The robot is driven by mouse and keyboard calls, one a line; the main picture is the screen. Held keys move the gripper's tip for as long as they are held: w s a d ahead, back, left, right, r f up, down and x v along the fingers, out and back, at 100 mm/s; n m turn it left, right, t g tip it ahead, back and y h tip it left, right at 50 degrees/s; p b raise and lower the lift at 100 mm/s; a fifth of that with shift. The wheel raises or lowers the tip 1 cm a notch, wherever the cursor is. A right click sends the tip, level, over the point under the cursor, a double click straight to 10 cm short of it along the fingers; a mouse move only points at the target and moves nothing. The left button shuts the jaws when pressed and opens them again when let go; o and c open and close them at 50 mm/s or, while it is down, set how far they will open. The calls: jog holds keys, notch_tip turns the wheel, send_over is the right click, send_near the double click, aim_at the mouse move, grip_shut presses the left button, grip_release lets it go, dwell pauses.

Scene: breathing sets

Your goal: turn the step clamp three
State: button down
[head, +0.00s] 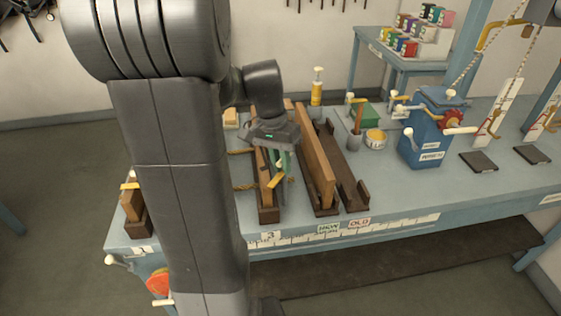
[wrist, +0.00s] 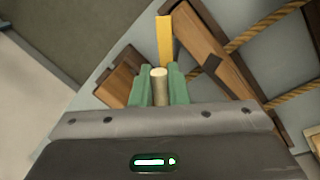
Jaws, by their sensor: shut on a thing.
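Step clamp three is the yellow clamp bar (head: 276,180) on the dark wooden rack above the bench label 3 (head: 269,235). In the wrist view the yellow bar (wrist: 165,40) points away from me, beyond the fingertips. My gripper (head: 284,170) reaches down over this rack with its green fingers beside the bar. In the wrist view my gripper (wrist: 160,82) is shut on a pale round handle (wrist: 159,76), which seems to belong to the clamp. The join between handle and bar is hidden.
A rack with a tall wooden board (head: 315,160) stands close to the right. A smaller rack with a yellow clamp (head: 130,186) is at the left. Ropes (wrist: 285,93) lie nearby.

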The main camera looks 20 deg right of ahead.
jog(key=shift+r, duration=0.1)
dwell(0.4)
jog(key=c, duration=1.5)
grip_release()
jog(key=r, duration=0.4)
jog(key=w+a+r, duration=0.1)
jog(key=r, duration=0.4)
jog(key=w+r, duration=0.1)
jog(key=r, duration=0.3)
jog(key=shift+w+a+r, duration=0.1)
jog(key=shift+a+r, duration=0.15)
jog(key=shift+a, duration=0.05)
